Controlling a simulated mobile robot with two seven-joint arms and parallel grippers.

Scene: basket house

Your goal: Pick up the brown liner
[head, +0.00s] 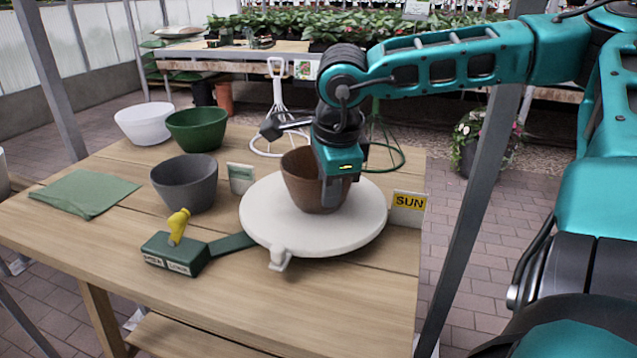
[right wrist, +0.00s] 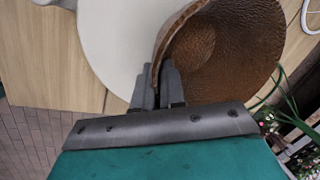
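The brown liner (head: 298,180) is a bowl-shaped pot, upright over the white round turntable (head: 265,225); I cannot tell whether a small gap lies beneath it. My right gripper (head: 333,190) points down at the liner's near right rim and covers part of its wall. In the right wrist view, the right gripper's fingers (right wrist: 158,88) straddle the wall of the liner (right wrist: 235,55), one inside and one outside, closed tightly on it. The turntable also shows there (right wrist: 112,40). My left gripper is out of view.
A grey bowl (head: 185,183), green bowl (head: 197,130) and white bowl (head: 146,123) stand left on the wooden table (head: 110,240). A green box with a yellow knob (head: 176,250) sits at the front. A SUN sign (head: 408,208) stands right; wire stands (head: 277,110) are behind.

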